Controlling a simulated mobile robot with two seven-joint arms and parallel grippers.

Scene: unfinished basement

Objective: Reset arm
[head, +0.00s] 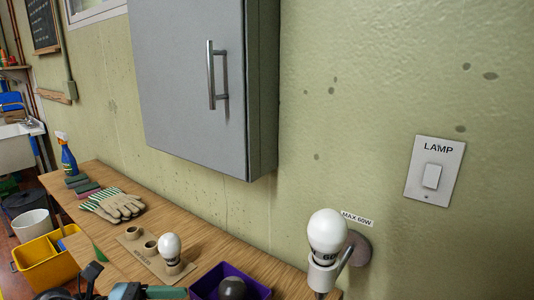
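A white bulb (327,233) sits upright in a wall lamp socket (322,276) at the lower right, beside a "MAX 60W" label (357,219). A second white bulb (169,247) stands in a cardboard holder (143,263) with two empty round cups, on the wooden bench (205,241). A purple bin (258,289) with a dark round object (232,288) in it is at the bottom edge. A wall switch (432,176) marked "LAMP" is at the right.
A closed grey cabinet (180,80) hangs above the bench. Gloves (117,204), sponges (80,185) and a blue spray bottle (68,158) lie or stand further back.

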